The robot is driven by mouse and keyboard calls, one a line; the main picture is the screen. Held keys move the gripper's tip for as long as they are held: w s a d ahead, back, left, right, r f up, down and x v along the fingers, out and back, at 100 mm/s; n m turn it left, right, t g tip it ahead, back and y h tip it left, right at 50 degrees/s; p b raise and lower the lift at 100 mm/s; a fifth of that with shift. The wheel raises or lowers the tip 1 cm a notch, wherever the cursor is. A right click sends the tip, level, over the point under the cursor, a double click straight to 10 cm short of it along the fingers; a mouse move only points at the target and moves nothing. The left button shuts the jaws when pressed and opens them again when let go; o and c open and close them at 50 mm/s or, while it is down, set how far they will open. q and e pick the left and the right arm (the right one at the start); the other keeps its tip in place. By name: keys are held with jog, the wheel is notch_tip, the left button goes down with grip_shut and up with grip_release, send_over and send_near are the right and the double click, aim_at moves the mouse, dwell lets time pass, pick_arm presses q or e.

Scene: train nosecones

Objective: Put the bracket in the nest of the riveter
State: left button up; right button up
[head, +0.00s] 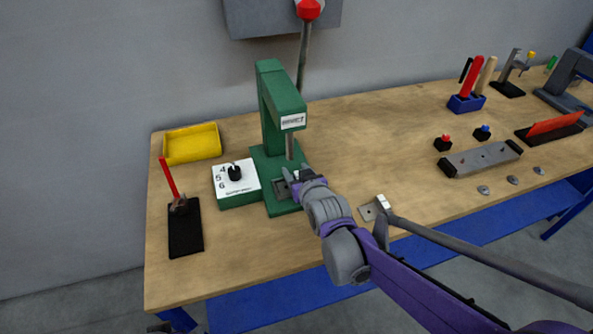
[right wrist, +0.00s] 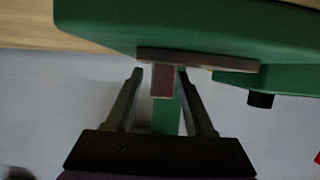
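The green riveter (head: 282,108) stands on the table, with its grey nest (head: 281,188) on the base below the ram. My right gripper (head: 293,174) is at the nest, beside the ram. In the right wrist view, the gripper (right wrist: 160,73) is open, with a gap on each side of a small upright reddish-grey piece (right wrist: 162,82). That piece stands at the nest plate (right wrist: 200,61) and looks like the bracket's flange, but the rest is hidden.
A white dial box (head: 236,178) adjoins the riveter's left side. A yellow bin (head: 192,143) and a black stand with a red handle (head: 185,230) are further left. A grey bar fixture (head: 482,158) is at right.

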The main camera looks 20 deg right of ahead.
jog(key=shift+r+p, duration=0.4)
jog(key=shift+r, duration=0.15)
jog(key=p+v, duration=0.2)
jog(key=v, duration=1)
dwell(1.8)
